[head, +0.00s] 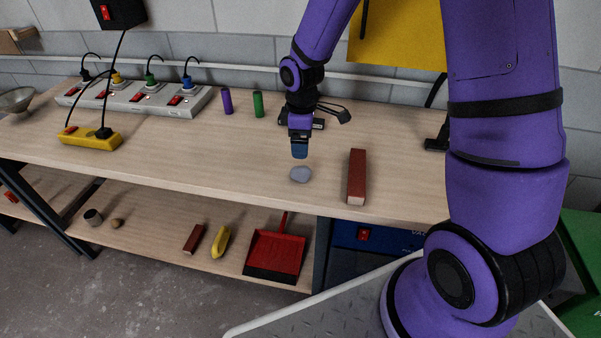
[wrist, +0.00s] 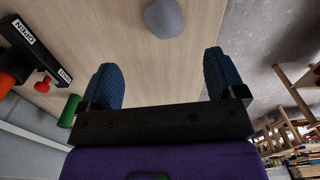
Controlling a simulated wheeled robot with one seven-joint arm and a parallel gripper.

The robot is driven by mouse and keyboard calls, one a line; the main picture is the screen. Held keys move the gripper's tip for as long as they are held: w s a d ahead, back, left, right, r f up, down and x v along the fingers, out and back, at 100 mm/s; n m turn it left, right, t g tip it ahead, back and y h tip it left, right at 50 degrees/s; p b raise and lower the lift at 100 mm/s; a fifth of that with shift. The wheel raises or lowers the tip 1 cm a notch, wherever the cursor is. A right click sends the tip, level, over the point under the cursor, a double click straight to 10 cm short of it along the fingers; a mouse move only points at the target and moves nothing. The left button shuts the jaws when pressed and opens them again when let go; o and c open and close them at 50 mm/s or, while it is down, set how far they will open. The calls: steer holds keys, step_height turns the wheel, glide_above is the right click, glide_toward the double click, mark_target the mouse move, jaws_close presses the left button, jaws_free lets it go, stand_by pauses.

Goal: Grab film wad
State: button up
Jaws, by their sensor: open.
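The film wad (head: 300,174) is a small grey-blue lump lying on the wooden bench top. In the wrist view the wad (wrist: 163,18) shows at the top middle, beyond the fingertips and between their lines. My gripper (head: 300,153) is just above and behind the wad in the head view, pointing down. In the wrist view its two blue fingers (wrist: 160,78) stand wide apart with nothing between them. The gripper does not appear to touch the wad.
A dark red batten (head: 356,177) lies right of the wad. Purple (head: 227,101) and green (head: 258,104) cylinders stand behind left. A power strip (head: 135,99) and yellow socket block (head: 90,139) are farther left. The bench top (head: 200,150) left of the wad is clear.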

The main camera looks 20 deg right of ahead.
mark_target(301, 168)
step_height(301, 168, down, 11)
steer(key=shift+s+a+r, duration=0.15)
stand_by(0.5)
steer(key=shift+c, duration=0.5)
steer(key=c, duration=0.9)
